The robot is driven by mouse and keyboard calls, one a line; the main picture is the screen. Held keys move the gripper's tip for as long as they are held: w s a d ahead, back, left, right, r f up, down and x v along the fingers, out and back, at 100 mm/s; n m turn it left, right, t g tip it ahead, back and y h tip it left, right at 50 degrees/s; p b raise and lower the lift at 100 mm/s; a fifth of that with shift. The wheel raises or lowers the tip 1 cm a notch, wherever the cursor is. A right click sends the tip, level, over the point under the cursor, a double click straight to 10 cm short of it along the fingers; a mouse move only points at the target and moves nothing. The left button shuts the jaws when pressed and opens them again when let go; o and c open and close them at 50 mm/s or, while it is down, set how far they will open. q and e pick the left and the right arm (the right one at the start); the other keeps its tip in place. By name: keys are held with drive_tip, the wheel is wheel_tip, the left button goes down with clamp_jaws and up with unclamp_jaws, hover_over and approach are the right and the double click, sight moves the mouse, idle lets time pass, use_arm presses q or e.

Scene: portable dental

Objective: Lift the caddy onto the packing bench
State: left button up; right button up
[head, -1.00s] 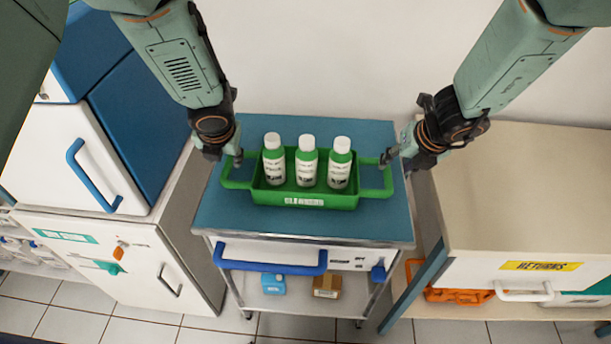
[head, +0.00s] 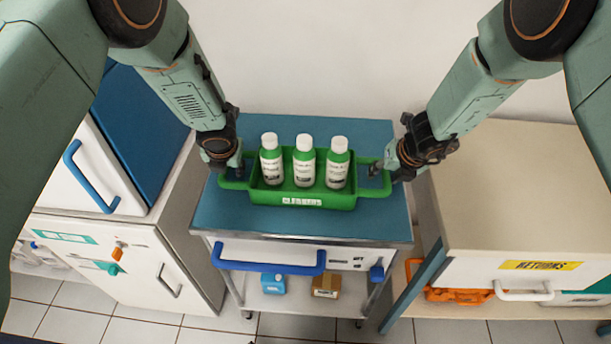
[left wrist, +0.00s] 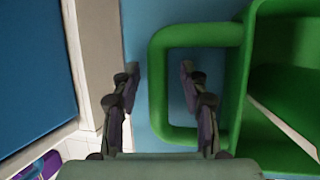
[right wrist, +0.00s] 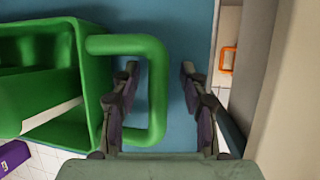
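The green caddy (head: 326,201) stands upright on the blue-topped cart (head: 225,215) and holds three green bottles with white caps (head: 304,165). My left gripper (head: 237,170) is at the caddy's left handle. In the left wrist view its fingers (left wrist: 159,75) are apart, with the outer bar of the left handle (left wrist: 158,95) between them and gaps on both sides. My right gripper (head: 386,172) is at the right handle. In the right wrist view its fingers (right wrist: 158,72) are apart on either side of that handle's outer bar (right wrist: 157,95). Which surface is the packing bench is unclear.
A beige bench (head: 510,190) with a yellow "RETURNS" label (head: 541,265) stands close on the right. A white cabinet (head: 110,255) stands on the left with a blue and white box on it. A blue bar handle (head: 270,266) sticks out at the cart's front. A wall is behind.

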use_arm(q)
drive_tip(key=shift+a, duration=0.1)
drive_tip(key=shift+c, duration=0.7)
use_arm(e)
drive_tip(key=shift+a, duration=0.1)
drive_tip(key=shift+c, duration=0.7)
use_arm(q)
drive_tip(key=shift+s, duration=0.1)
drive_tip(key=c, duration=0.3)
use_arm(e)
drive_tip(key=shift+s+a+r, duration=0.1)
drive_tip(key=shift+r, duration=0.05)
drive_tip(key=c, duration=0.3)
use_arm(q)
drive_tip(key=shift+r, duration=0.1)
drive_tip(key=c, duration=0.3)
use_arm(e)
drive_tip(key=c, duration=0.3)
use_arm(q)
clamp_jaws()
use_arm(e)
clamp_jaws()
